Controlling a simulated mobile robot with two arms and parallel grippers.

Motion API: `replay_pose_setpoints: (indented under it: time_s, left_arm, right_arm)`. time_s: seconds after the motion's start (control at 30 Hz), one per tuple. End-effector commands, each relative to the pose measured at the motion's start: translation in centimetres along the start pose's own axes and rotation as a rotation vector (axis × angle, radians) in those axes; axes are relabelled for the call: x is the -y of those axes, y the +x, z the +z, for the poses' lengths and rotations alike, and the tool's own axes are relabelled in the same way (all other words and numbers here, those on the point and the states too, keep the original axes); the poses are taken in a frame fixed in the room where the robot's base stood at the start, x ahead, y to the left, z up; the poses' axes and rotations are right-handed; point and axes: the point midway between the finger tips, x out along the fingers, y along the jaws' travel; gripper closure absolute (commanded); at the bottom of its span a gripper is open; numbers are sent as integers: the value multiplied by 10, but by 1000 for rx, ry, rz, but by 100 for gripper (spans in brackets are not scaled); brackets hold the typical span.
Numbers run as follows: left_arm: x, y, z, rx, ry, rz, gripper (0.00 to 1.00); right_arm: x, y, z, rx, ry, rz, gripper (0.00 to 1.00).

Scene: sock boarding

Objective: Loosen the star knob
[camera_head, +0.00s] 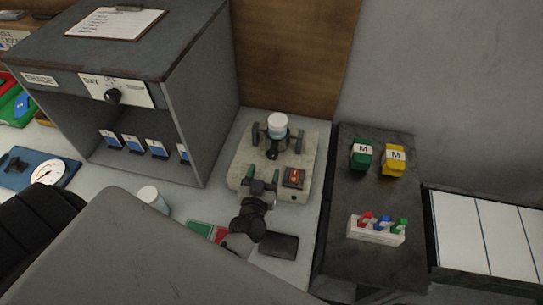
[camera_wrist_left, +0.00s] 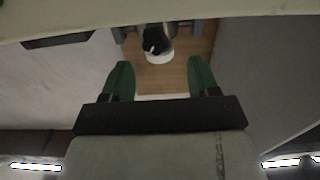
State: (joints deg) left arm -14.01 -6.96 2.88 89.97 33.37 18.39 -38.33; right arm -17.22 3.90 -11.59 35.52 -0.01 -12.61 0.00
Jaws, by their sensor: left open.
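The star knob appears to be the small black knob (camera_head: 272,153) on the front of a clamp-like fixture. It also shows in the left wrist view (camera_wrist_left: 154,40), near the top middle. A white cylinder (camera_head: 278,124) stands at the top of the fixture, behind the knob. My left gripper (camera_head: 262,178) is open and empty in front of the fixture, with its green fingers apart. In the left wrist view its fingers (camera_wrist_left: 160,75) are spread to either side of the knob's line, with a gap to the knob. My right gripper is not in view.
The fixture's pale base (camera_head: 243,163) carries a red switch (camera_head: 293,178) at right. A grey cabinet (camera_head: 205,110) stands left. A white cup (camera_head: 152,197) and a dark pad (camera_head: 279,245) lie nearby. Green and yellow blocks marked M (camera_head: 395,161) sit on a dark surface at right.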

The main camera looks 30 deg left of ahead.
Motion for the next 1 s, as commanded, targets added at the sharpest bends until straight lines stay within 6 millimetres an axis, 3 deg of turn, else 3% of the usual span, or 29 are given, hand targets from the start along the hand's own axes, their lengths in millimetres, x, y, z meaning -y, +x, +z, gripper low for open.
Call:
replay_pose_setpoints:
  time_s: [0.13, 0.3, 0.47, 0.7, 1.0]
  left_arm:
    - [-1, 29, -3, -2, -2, 0, 40]
    - [-1, 48, -1, -1, -2, 1, 40]
    - [-1, 55, 0, 0, -3, 0, 40]
    - [-1, 56, 0, 0, -3, 0, 40]
    - [-1, 55, 0, 0, -3, 0, 86]
  right_arm:
    - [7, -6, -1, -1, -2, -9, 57]
    - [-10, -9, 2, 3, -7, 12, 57]
    - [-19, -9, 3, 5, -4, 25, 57]
    - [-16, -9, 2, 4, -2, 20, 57]
    - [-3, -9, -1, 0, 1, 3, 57]
